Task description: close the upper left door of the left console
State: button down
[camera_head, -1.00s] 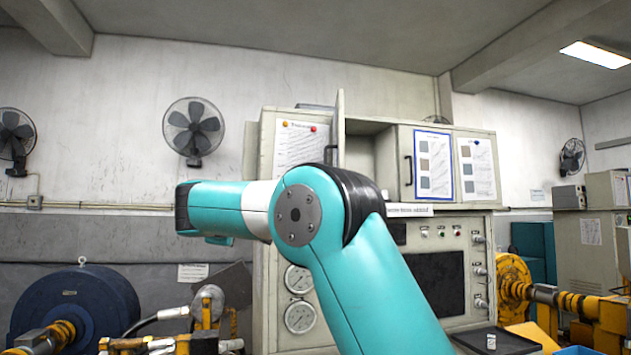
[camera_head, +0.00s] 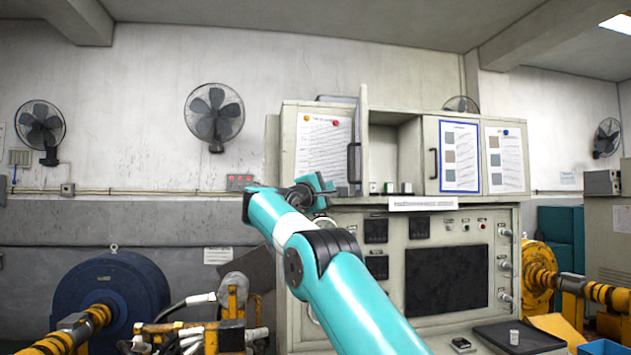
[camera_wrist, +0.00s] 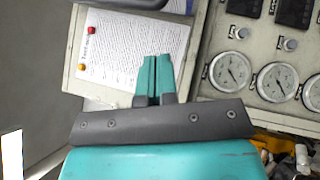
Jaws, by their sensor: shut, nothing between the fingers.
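The upper left door (camera_head: 342,130) of the left console (camera_head: 295,240) stands partly open. Its outer face carries a white paper sheet with pins and a black handle (camera_head: 353,162). Its free right edge juts toward me, and part of the compartment (camera_head: 385,150) shows behind it. My gripper (camera_head: 322,185) is near the lower part of this door, with its fingers shut and empty. In the wrist view my shut fingers (camera_wrist: 154,78) overlap the lower edge of the door's paper sheet (camera_wrist: 135,45). I cannot tell whether they touch the door.
The upper right door (camera_head: 470,155) is shut. Gauges (camera_wrist: 232,70) sit on the console front below the door. A dark tray (camera_head: 510,338) with a small white cup is at the lower right. A blue motor (camera_head: 115,290) and yellow machinery stand at the left.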

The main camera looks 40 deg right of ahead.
jog(key=s+d, duration=0.1)
jog(key=s+d+r, duration=0.1)
jog(key=d, duration=0.1)
jog(key=shift+d+r+b, duration=0.15)
jog(key=shift+r+b, duration=0.05)
jog(key=shift+b, duration=0.2)
jog(key=shift+s, duration=0.1)
